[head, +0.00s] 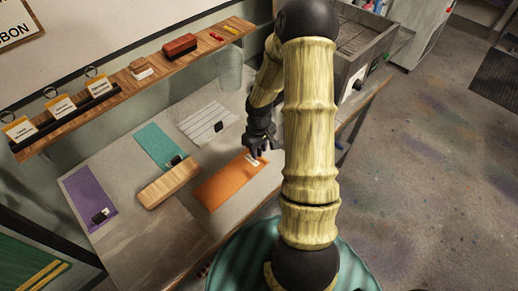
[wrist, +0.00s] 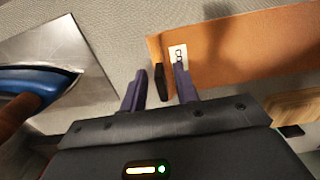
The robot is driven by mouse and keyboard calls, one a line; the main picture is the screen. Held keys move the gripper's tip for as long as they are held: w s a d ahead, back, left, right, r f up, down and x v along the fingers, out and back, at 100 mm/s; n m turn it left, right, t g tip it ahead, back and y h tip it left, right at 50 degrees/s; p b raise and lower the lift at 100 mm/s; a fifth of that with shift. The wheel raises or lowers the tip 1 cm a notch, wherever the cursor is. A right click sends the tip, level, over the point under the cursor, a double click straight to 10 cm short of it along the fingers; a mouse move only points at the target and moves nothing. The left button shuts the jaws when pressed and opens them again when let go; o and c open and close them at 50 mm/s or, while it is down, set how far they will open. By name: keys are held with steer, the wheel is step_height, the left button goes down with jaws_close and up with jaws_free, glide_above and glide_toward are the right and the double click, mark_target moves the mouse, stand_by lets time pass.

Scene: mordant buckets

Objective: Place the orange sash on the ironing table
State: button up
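The orange sash (head: 226,184) lies flat on the grey work table, with a white label and a small black clip at its far right end. In the wrist view the sash (wrist: 245,48) runs off to the right, its clip (wrist: 159,77) lying between my fingers. My gripper (head: 256,154) is at the clip end of the sash. In the wrist view my gripper's two dark fingers (wrist: 160,88) are apart, without visible contact on the clip. I cannot pick out the ironing table with certainty; a blue iron (wrist: 28,84) on a metal plate shows at left.
Purple (head: 88,198), teal (head: 158,147) and striped white (head: 207,122) cloths lie on the table. A wooden block (head: 168,186) sits beside the orange sash. A shelf (head: 125,88) runs along the wall. A grey metal unit (head: 352,65) stands beyond my arm; open floor is right.

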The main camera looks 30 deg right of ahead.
step_height(320, 180, up, 12)
stand_by(0.5)
stand_by(0.4)
steer(key=s+a+r+m+t, duration=0.2)
steer(key=s+a+r, duration=0.3)
steer(key=s+a, duration=0.5)
steer(key=shift+s+a+r+m+t, duration=0.3)
steer(key=shift+s+a+m, duration=0.1)
steer(key=shift+a+m, duration=0.45)
